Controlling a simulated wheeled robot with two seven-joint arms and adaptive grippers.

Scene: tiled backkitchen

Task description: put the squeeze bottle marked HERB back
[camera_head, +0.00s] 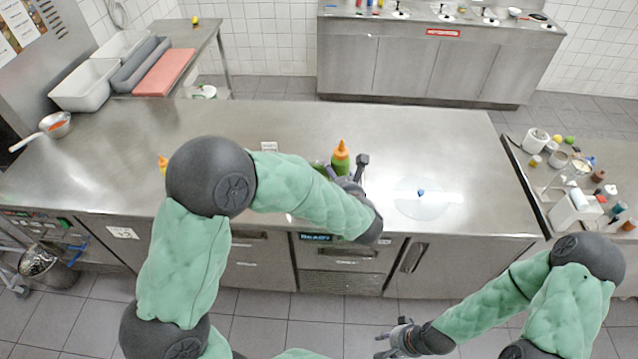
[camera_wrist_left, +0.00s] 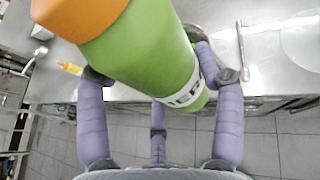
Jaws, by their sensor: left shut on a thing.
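The green squeeze bottle (camera_head: 341,163) has an orange cap and stands out above the counter beyond my left forearm. In the left wrist view the bottle (camera_wrist_left: 150,60) fills the upper middle, tilted in the picture, with a white label partly hidden by a finger; its letters look like part of HERB. My left gripper (camera_head: 350,184) is shut around it, fingers on both sides. My right gripper (camera_head: 392,340) is empty, low at the front over the floor, with its fingers apart.
Another orange-tipped bottle (camera_head: 163,164) shows partly behind my left arm. A small white card (camera_head: 268,147) stands on the steel counter (camera_head: 240,118). A pale round disc (camera_head: 425,210) with a small blue thing lies right of the bottle. A cluttered side table (camera_head: 545,205) stands at right.

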